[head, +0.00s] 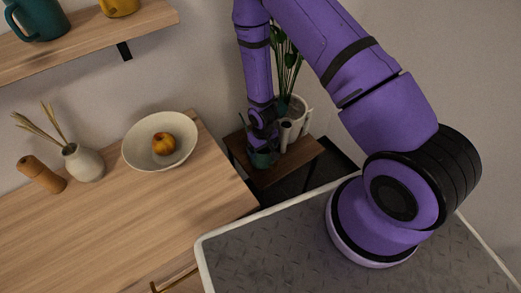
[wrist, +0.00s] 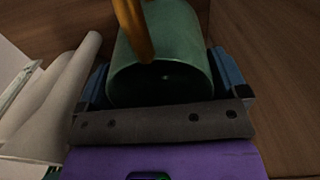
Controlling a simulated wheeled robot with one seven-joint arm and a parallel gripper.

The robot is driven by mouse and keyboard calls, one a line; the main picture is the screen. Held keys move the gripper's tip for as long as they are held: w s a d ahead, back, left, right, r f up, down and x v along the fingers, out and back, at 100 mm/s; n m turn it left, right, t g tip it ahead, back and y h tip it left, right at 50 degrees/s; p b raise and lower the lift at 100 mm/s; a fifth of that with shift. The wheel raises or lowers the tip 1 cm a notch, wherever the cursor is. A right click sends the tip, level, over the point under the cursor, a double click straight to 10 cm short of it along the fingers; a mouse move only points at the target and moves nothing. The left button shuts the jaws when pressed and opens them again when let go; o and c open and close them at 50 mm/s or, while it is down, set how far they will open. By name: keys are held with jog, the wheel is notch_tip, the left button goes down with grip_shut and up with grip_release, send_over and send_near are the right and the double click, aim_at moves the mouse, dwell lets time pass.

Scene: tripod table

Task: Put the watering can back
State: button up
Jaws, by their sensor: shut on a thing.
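The watering can (head: 263,159) is dark green and shows small at the small dark table, partly hidden by my gripper (head: 262,148). In the wrist view the green can (wrist: 165,75) fills the space between the blue fingers of my gripper (wrist: 162,82), which is shut on it. A golden curved part (wrist: 132,28) rises over the can's open rim. The can is at the tabletop, but I cannot tell whether its base touches the wood.
The small table (head: 295,162) also bears a white pot (head: 300,110) with a leafy plant (head: 288,65) and a pale cylinder (head: 285,135), close beside the can. A wooden counter (head: 165,220) holds a bowl (head: 137,150), a vase (head: 84,164) and a brown bottle (head: 42,175).

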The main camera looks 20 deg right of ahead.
jog(key=shift+w, duration=0.8)
jog(key=shift+w+f, duration=0.25)
jog(key=shift+f, duration=1.55)
jog(key=o, duration=0.9)
jog(key=shift+f, duration=0.15)
